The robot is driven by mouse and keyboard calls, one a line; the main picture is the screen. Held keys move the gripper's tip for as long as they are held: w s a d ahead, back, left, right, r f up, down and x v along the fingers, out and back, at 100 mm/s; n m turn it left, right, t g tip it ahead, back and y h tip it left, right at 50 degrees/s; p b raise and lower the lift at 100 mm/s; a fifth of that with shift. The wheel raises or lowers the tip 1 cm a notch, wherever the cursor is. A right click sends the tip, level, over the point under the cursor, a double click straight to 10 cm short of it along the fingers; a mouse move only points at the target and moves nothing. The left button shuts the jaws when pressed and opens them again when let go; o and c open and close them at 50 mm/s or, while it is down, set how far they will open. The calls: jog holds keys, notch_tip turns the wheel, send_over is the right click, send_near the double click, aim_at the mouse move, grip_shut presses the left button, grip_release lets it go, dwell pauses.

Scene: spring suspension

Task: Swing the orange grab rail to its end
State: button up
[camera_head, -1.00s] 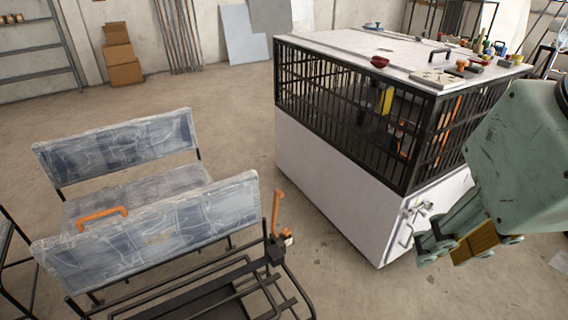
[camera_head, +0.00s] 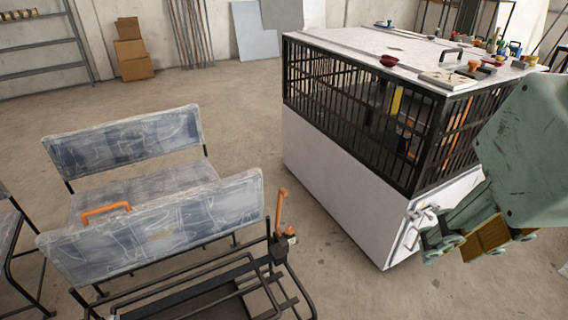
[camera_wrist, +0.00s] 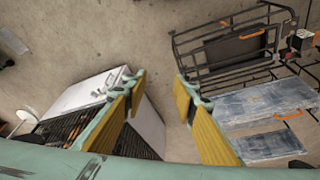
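An orange grab rail (camera_head: 105,212) is fixed on top of the near seat back (camera_head: 170,232), at the left in the head view. It also shows as a small orange bar at the right edge of the wrist view (camera_wrist: 290,117). A separate upright orange lever (camera_head: 281,208) stands at the corner of the black tube frame beside the seat. My gripper (camera_head: 478,238) is at the right in the head view, in front of the white cabinet and well apart from the rail.
A white cabinet (camera_head: 340,180) with a black barred upper part stands between the seats and my arm, tools on its top. A black tube frame (camera_head: 200,295) lies low beside the seats. Cardboard boxes (camera_head: 132,55) stand by the back wall. Floor between cabinet and seats is clear.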

jog(key=w+a+r+n+g+p, duration=0.1)
jog(key=w+a+r+n+p, duration=0.15)
jog(key=w, duration=1.75)
jog(key=w+a+f+n+g, duration=0.1)
jog(key=w+a+f, duration=0.2)
jog(key=w, duration=0.6)
jog(key=w+a+f+n, duration=0.1)
jog(key=w+a+f, duration=0.25)
jog(key=w, duration=0.55)
jog(key=w+a+f+n+p, duration=0.1)
jog(key=w+a+f, duration=0.3)
jog(key=w+f, duration=0.35)
jog(key=w+a+f+n+p, duration=0.1)
jog(key=w+a+f, duration=0.3)
jog(key=w+f, duration=0.3)
jog(key=shift+n+g, duration=0.85)
jog(key=shift+g, duration=0.05)
jog(key=w+a+f, duration=0.3)
jog(key=f, duration=0.3)
jog(key=w+a+f+p, duration=0.1)
jog(key=w+a+f, duration=0.2)
jog(key=f, duration=0.3)
jog(key=w+a+f, duration=0.2)
jog(key=w+f, duration=0.1)
jog(key=f, duration=0.4)
jog(key=shift+w+a+f, duration=0.1)
jog(key=shift+a, duration=0.3)
jog(key=shift+w+a+f, duration=0.1)
jog(key=shift+a+f, duration=0.05)
jog(key=shift+f, duration=0.4)
